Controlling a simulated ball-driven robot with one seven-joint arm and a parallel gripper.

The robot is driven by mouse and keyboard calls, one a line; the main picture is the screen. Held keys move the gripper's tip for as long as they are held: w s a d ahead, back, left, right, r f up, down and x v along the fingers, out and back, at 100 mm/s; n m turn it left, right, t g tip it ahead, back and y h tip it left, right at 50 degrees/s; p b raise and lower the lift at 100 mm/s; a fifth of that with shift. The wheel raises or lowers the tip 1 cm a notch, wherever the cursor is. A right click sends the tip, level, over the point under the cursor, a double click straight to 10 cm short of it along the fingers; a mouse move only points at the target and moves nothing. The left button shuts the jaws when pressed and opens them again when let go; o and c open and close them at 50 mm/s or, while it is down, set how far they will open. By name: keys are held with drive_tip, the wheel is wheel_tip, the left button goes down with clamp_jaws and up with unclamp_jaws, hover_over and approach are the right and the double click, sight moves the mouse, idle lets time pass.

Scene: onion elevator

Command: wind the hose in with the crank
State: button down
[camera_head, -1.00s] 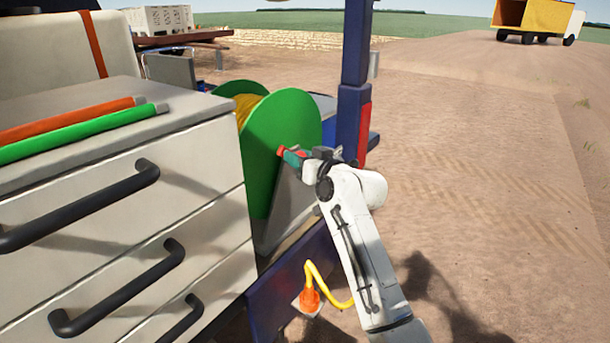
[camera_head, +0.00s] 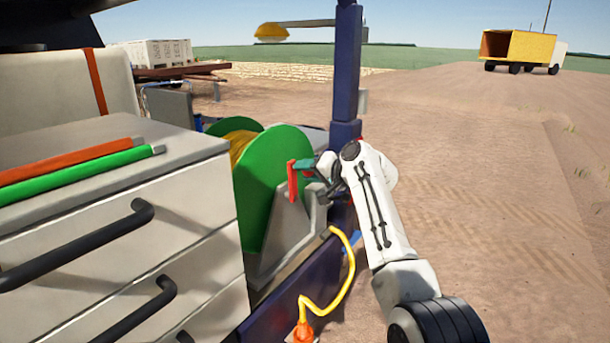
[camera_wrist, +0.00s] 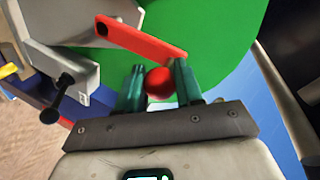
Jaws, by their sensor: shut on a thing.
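The hose reel has a green side disc (camera_head: 262,195) and yellow hose (camera_head: 240,147) wound inside it. Its red crank arm (camera_head: 292,183) stands about upright in front of the disc. In the wrist view the crank arm (camera_wrist: 145,40) slants across the green disc (camera_wrist: 225,40). My gripper (camera_wrist: 160,84) is shut on the red crank knob (camera_wrist: 160,83), one teal finger on each side. In the head view my gripper (camera_head: 302,165) is at the crank's top, and the knob is hard to make out. Loose yellow hose (camera_head: 342,275) hangs down to an orange end piece (camera_head: 303,332).
A grey reel stand (camera_head: 288,235) sits beside a dark blue post (camera_head: 345,75). A drawer cabinet (camera_head: 190,225) with black handles is at the left. A black lever (camera_wrist: 58,97) shows in the wrist view. Open dirt ground (camera_head: 490,200) lies to the right.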

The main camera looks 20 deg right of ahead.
drive_tip(key=shift+w+d+m, duration=0.2)
drive_tip(key=shift+d+m, duration=0.1)
drive_tip(key=shift+d, duration=0.05)
idle(0.3)
drive_tip(key=c, duration=0.8)
unclamp_jaws()
drive_tip(key=shift+b+v, duration=0.95)
drive_tip(key=shift+v, duration=4.4)
drive_tip(key=shift+w+d, duration=0.1)
drive_tip(key=shift+d, duration=0.05)
